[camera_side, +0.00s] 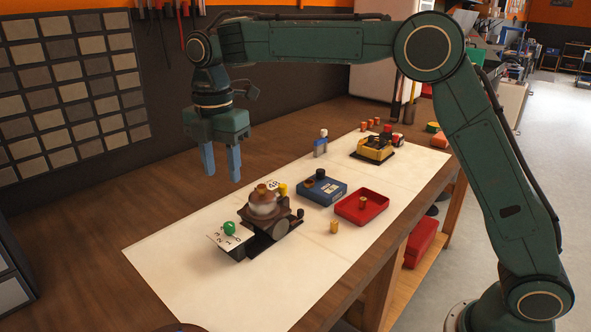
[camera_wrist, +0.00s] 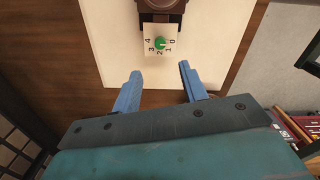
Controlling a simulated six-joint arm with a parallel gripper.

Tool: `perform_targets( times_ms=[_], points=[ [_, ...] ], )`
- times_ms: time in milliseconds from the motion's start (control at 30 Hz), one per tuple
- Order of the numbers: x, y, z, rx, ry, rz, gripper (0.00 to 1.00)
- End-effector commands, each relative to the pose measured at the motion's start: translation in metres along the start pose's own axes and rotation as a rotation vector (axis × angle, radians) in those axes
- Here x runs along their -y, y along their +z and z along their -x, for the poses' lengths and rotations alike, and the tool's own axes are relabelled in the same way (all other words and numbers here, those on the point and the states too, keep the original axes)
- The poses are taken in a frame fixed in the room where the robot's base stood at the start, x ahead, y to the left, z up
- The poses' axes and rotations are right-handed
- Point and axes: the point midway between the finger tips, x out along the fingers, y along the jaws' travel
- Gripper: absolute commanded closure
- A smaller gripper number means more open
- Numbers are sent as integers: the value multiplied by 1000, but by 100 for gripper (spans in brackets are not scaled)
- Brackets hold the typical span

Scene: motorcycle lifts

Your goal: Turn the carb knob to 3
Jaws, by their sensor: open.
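The carb knob (camera_side: 230,228) is a small green round knob on a white plate (camera_side: 216,239) with black numerals, at the front of the carburetor (camera_side: 268,210). In the wrist view the green knob (camera_wrist: 160,43) sits with 4 and 3 on its left, 2 and 1 below it and 0 on its right. A small pale mark shows on it, but its setting is too small to read surely. My gripper (camera_side: 222,175) is open and empty, well above the bench and behind the knob. In the wrist view its blue fingers (camera_wrist: 159,70) are spread apart, below the dial plate.
A blue box (camera_side: 322,189), a red tray (camera_side: 361,207) with a brass piece in it and another brass piece (camera_side: 334,227) stand right of the carburetor. A yellow unit (camera_side: 373,149) is farther back. The white mat (camera_side: 170,255) is bare left of the dial.

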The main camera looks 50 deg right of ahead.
Motion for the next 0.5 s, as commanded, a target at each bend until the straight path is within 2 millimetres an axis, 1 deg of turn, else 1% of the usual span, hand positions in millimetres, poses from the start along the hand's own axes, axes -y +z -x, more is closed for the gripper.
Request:
perform_targets(
  times_ms=[167, 500],
  points=[
    [1, 0, -22, 0, -4, 0, 57],
    [1, 0, -75, 0, -3, -1, 57]
  ],
)
